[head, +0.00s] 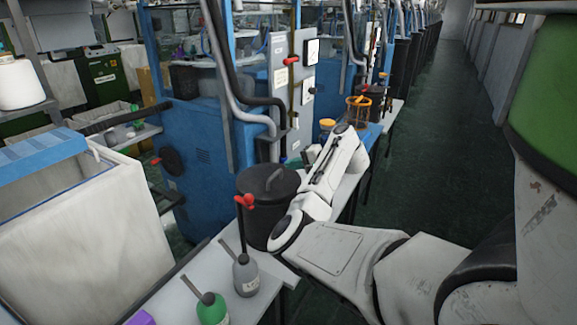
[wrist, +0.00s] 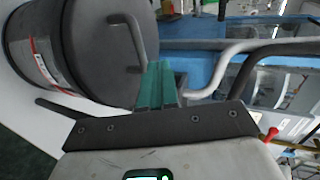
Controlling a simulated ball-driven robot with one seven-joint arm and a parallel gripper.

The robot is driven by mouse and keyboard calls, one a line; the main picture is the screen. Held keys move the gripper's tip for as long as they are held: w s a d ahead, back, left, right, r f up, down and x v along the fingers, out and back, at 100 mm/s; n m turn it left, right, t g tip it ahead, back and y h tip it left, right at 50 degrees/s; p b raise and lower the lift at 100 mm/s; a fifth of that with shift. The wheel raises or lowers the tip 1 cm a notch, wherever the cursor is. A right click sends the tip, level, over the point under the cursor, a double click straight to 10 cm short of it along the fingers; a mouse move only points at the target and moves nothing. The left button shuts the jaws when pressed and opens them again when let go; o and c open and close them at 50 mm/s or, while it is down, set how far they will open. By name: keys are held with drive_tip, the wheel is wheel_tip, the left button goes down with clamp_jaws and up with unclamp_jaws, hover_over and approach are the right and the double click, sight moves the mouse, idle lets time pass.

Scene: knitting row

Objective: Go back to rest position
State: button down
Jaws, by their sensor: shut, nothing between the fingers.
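My gripper (wrist: 160,85) shows in the wrist view as two green fingers side by side, shut with nothing between them. They appear in front of the edge of a dark lidded bin and a blue machine. In the head view my white arm reaches from the lower right over the table and bends back toward the blue machines. The gripper itself cannot be made out there. No task object is named.
The dark lidded bin (head: 268,200) stands beside my arm; its handle (wrist: 129,40) shows close by the fingers. A grey bottle (head: 245,275) and green bottle (head: 212,310) stand on the white table (head: 178,290). An orange basket (head: 358,110) stands farther back. The aisle floor (head: 430,150) is clear.

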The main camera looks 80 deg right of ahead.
drive_tip(key=f+v, duration=0.1)
drive_tip(key=v, duration=0.6)
drive_tip(key=shift+s+b, duration=0.25)
drive_tip(key=shift+b, duration=0.1)
drive_tip(key=shift+f, duration=0.15)
drive_tip(key=w+a+f+n+g+y, duration=0.1)
drive_tip(key=w+a+f+n+g, duration=0.2)
drive_tip(key=a+f, duration=0.45)
drive_tip(key=a+f+n+g+y, duration=0.1)
drive_tip(key=a+f+n+g, duration=0.25)
drive_tip(key=a, duration=0.75)
drive_tip(key=w+a+f+n+g+y, duration=0.1)
drive_tip(key=w+a+f+n+g, duration=0.15)
drive_tip(key=a+f+n, duration=0.5)
drive_tip(key=s+a+f+n+g, duration=0.1)
drive_tip(key=s+a+n, duration=0.2)
drive_tip(key=a, duration=0.9)
drive_tip(key=s+a+f+n+g, duration=0.2)
drive_tip(key=s+a, duration=0.5)
drive_tip(key=a, duration=0.5)
drive_tip(key=shift+s+a+n, duration=0.15)
drive_tip(key=shift+a+n, duration=0.15)
drive_tip(key=shift+n, duration=0.4)
